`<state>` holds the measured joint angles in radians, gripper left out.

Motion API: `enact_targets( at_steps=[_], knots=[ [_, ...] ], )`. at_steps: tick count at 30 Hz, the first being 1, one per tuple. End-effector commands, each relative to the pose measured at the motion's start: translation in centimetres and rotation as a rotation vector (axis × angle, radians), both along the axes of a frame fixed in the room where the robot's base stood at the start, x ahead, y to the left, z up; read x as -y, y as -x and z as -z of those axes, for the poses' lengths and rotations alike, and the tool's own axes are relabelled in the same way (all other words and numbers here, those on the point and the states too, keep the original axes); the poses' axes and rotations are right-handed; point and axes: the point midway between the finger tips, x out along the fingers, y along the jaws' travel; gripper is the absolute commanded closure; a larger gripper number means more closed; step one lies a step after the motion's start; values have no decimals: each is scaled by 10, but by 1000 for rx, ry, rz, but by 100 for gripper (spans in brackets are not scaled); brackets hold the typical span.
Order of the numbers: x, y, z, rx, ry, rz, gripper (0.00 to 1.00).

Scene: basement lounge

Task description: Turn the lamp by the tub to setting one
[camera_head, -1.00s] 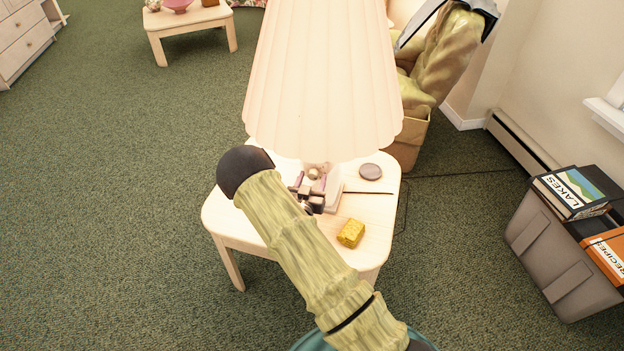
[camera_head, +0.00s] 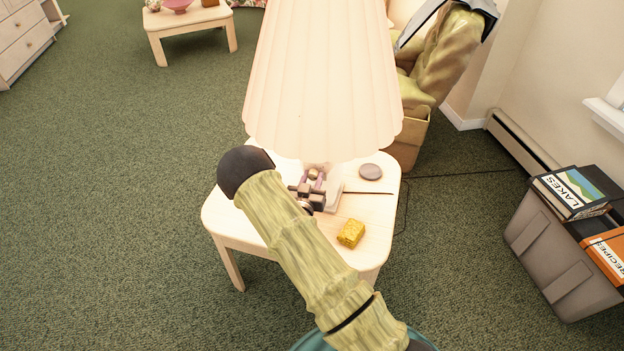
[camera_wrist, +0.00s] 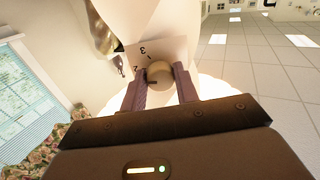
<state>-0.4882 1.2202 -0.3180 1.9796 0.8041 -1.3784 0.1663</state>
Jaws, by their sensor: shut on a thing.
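The lamp has a large cream pleated shade (camera_head: 322,85) and stands on a small pale wooden table (camera_head: 230,215). In the wrist view a round brownish knob (camera_wrist: 159,72) sits on a pale plate (camera_wrist: 172,47) with a printed 3 and another mark, perhaps a 2. My gripper (camera_head: 315,176) reaches under the shade at the lamp's base. In the wrist view my gripper (camera_wrist: 159,78) has one finger on each side of the knob, shut on it. The shade hides the upper part of the base.
A yellow block (camera_head: 351,233) and a grey round disc (camera_head: 370,172) lie on the table near my gripper. A grey tub (camera_head: 565,260) with books stands to the right. A yellowish armchair (camera_head: 440,60) is behind. Green carpet is clear at the left.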

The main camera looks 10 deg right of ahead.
Motion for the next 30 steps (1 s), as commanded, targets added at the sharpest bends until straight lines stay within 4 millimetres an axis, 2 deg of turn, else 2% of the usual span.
enact_targets(
  at_steps=[8,30],
  knots=[
    [-1,0,0,-72,130,-3,93],
    [-1,0,-1,-359,647,-4,93]
  ],
)
